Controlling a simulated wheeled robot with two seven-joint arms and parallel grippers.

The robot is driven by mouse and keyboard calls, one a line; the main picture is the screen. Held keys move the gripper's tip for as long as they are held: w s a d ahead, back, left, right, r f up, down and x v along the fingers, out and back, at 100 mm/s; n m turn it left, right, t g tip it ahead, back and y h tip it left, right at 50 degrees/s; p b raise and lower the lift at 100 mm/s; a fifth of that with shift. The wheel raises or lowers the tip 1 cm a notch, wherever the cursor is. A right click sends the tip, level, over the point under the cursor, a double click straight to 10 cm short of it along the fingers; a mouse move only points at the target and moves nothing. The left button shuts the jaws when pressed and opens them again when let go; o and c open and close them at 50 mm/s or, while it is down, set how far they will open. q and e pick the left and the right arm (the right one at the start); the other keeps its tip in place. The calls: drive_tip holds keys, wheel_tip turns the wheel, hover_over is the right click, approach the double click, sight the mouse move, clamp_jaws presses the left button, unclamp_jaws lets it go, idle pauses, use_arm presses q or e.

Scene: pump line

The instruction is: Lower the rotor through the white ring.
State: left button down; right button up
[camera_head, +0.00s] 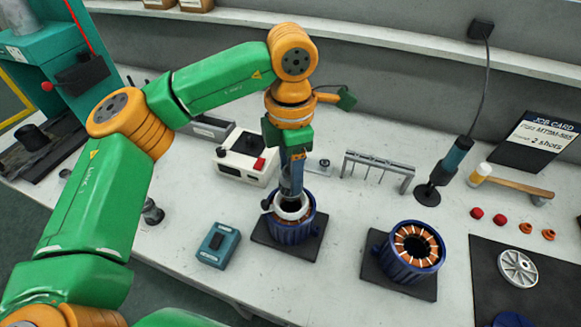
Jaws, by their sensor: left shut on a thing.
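My left gripper (292,168) points straight down over a blue motor housing (298,232) and is shut on the rotor (290,187), a grey upright cylinder. The white ring (290,207) sits at the top of this housing, around or just below the rotor's lower end. The rotor's lower end is hard to make out, so I cannot tell how deep it is in the ring. The housing stands on a dark mat (272,246). My right gripper is not in view.
A second blue housing with copper windings (411,258) stands to the right. A teal box (219,246) lies to the left, and a white control box with a red button (246,160) behind. A metal rack (378,168) and an upright tool (447,167) stand behind right.

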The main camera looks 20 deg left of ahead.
use_arm(q)
drive_tip(key=shift+f+b, duration=1)
drive_tip(key=shift+f, duration=0.15)
idle(1.0)
drive_tip(key=shift+f+b, duration=1.75)
drive_tip(key=shift+f, duration=0.3)
unclamp_jaws()
drive_tip(key=shift+r, duration=0.1)
